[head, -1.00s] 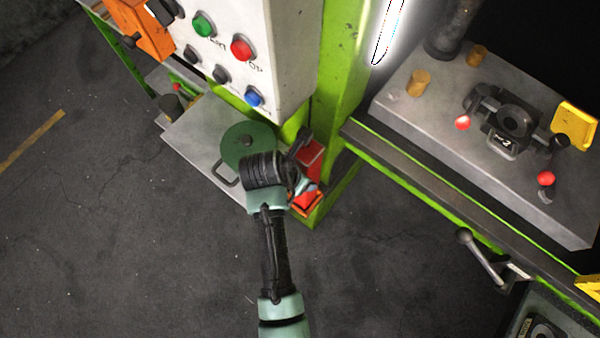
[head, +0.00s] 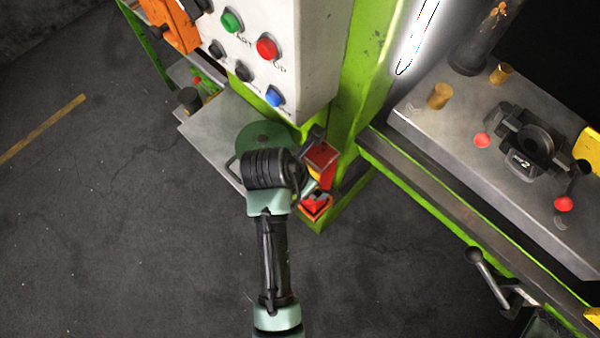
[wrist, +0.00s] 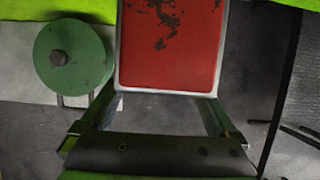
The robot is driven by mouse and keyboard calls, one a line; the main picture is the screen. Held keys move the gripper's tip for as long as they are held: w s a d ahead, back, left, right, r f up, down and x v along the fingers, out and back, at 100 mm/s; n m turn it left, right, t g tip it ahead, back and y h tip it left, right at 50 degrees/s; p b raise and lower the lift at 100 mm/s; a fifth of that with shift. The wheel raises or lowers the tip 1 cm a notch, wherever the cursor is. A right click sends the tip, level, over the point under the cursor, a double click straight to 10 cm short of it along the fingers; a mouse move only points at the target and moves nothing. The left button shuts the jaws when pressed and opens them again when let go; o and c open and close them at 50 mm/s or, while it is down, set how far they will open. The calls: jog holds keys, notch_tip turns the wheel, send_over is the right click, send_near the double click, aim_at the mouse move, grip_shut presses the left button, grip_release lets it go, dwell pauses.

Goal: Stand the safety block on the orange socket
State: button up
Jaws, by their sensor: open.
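The safety block (head: 322,156) is a red block with a yellow side, by the foot of the green press column in the head view. It looks upright above the orange socket (head: 314,212); my arm partly hides where they meet, so I cannot tell how it is seated. In the wrist view the block's worn red face with a pale border (wrist: 170,48) fills the top centre. My gripper (wrist: 162,102) is open, with a finger towards each side of the block's near end. My gripper (head: 311,178) is mostly hidden behind my wrist in the head view.
A green round lid (head: 262,137) lies on a grey plate (head: 207,140) left of the block. A white control box (head: 300,50) with buttons hangs above. The press bed (head: 455,130) with a black die is at right. The floor in front is clear.

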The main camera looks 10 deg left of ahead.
jog(key=v, duration=0.8)
jog(key=shift+b, duration=0.3)
